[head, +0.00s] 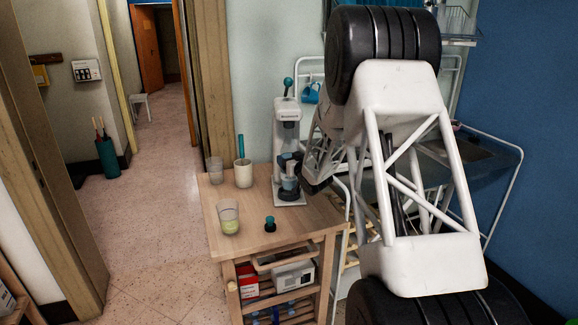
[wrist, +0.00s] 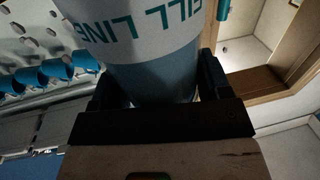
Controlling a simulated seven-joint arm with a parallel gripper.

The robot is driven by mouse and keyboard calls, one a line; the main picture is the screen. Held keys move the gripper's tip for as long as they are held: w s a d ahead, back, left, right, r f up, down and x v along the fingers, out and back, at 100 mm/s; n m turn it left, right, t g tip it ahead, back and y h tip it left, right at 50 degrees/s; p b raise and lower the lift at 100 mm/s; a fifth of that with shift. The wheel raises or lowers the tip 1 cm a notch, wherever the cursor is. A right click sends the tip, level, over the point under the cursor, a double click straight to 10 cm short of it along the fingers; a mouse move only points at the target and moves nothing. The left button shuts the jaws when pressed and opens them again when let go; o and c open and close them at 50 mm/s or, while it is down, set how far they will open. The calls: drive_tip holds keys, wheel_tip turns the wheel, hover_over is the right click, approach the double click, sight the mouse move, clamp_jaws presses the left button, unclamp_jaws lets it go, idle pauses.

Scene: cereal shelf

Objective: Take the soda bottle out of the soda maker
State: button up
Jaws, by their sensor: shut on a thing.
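The white soda maker (head: 287,116) stands upright at the back right of the wooden cart top, with a teal knob on top. The soda bottle (head: 290,169) is small and partly hidden at the soda maker's lower front. In the wrist view the bottle (wrist: 140,40) is large, with a pale label with teal letters and a blue-grey lower part. My gripper (wrist: 157,85) is shut on the bottle, one dark finger on each side. In the head view my gripper (head: 292,186) reaches in from the right. I cannot tell whether the bottle is seated or free.
On the cart top (head: 255,215), a white cup with a teal stick (head: 243,173), an empty glass (head: 215,170), a glass with yellow-green liquid (head: 229,217) and a small dark teal-topped item (head: 270,224) stand left and front of the soda maker. A white rack is behind my arm.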

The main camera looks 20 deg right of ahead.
drive_tip(key=s+d, duration=0.3)
drive_tip(key=s, duration=1.4)
drive_tip(key=shift+s+f, duration=0.15)
drive_tip(key=shift+s, duration=0.1)
drive_tip(key=shift+a+f, duration=0.1)
drive_tip(key=shift+f, duration=0.1)
idle(0.4)
drive_tip(key=shift+s, duration=0.1)
